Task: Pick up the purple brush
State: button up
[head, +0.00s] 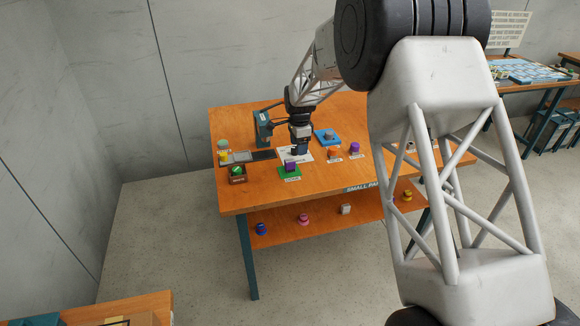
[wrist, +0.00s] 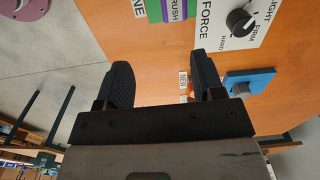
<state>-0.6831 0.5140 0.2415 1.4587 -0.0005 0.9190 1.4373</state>
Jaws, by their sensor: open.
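A purple block (head: 290,166) sits on a green base (head: 286,176) near the table's front. My gripper (head: 299,150) is above the table, just behind and right of the purple block. In the wrist view my gripper (wrist: 162,68) has its fingers apart with nothing between them.
A white panel marked "FORCE" with a black knob (wrist: 239,22) and a blue block (wrist: 250,82) lie right of the fingers. A dark box with a green top (head: 237,174) stands left. An orange item (head: 333,152) stands right. Several items sit on the lower shelf (head: 280,234).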

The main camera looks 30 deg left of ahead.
aim_at(290, 161)
jog(key=a+f, duration=0.2)
jog(key=a, duration=0.1)
jog(key=shift+s+a+f, duration=0.15)
jog(key=shift+a+f, duration=0.1)
jog(key=shift+f, duration=0.15)
jog(key=shift+f, duration=1.3)
jog(key=shift+f, duration=2.6)
jog(key=shift+c, duration=0.2)
jog(key=c, duration=1)
